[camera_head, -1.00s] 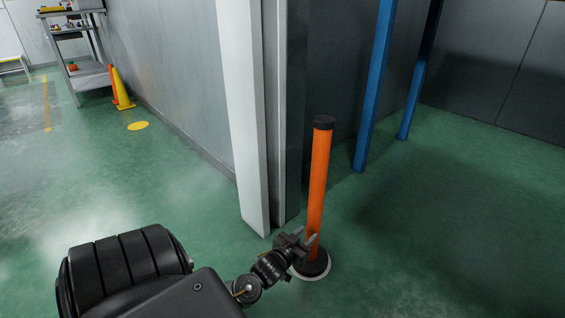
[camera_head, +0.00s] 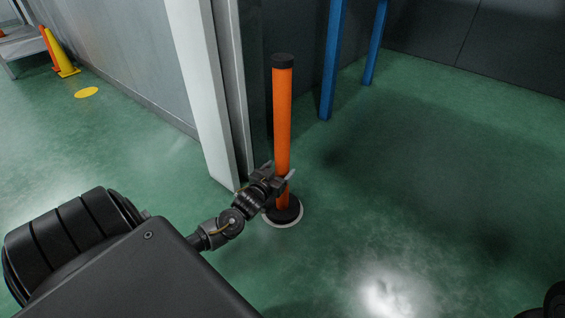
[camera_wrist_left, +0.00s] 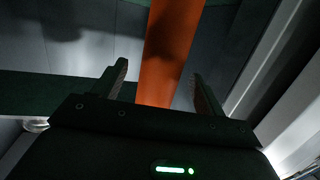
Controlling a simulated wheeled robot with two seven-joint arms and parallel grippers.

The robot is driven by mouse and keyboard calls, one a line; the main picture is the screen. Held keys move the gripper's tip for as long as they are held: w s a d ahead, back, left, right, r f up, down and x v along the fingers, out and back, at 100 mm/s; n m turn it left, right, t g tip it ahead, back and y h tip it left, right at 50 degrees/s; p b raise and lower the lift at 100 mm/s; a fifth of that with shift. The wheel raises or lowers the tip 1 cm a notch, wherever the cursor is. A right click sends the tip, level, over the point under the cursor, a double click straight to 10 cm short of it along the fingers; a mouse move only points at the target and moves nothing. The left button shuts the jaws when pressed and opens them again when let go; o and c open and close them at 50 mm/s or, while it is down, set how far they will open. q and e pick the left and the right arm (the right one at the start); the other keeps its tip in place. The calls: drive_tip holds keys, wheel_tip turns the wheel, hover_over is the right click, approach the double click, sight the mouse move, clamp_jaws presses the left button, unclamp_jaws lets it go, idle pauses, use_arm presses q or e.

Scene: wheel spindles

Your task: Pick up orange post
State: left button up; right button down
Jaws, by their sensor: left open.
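The orange post (camera_head: 282,120) stands upright on the green floor, with a black cap and a round black base (camera_head: 284,211) ringed in white. My left gripper (camera_head: 281,175) is at the lower part of the post in the head view, open. In the left wrist view the orange post (camera_wrist_left: 168,58) shows between the two open fingers (camera_wrist_left: 158,85), with a gap on each side. I cannot tell how deep the post sits between them. My right gripper is not in view; only a dark part shows at the bottom right corner of the head view.
A white door-frame edge (camera_head: 201,90) and grey wall stand just left of the post. Blue uprights (camera_head: 332,60) stand behind to the right. Yellow and orange cones (camera_head: 62,55) are far left. The green floor to the right is clear.

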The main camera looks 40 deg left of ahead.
sight(285, 163)
use_arm(q)
drive_tip(key=b+x, duration=0.3)
drive_tip(key=shift+w+a+f, duration=0.1)
drive_tip(key=shift+w+f, duration=0.2)
drive_tip(key=shift+w, duration=0.05)
drive_tip(key=shift+w+r, duration=0.1)
drive_tip(key=shift+w, duration=0.35)
clamp_jaws()
drive_tip(key=shift+a+r, duration=0.1)
drive_tip(key=shift+r, duration=0.15)
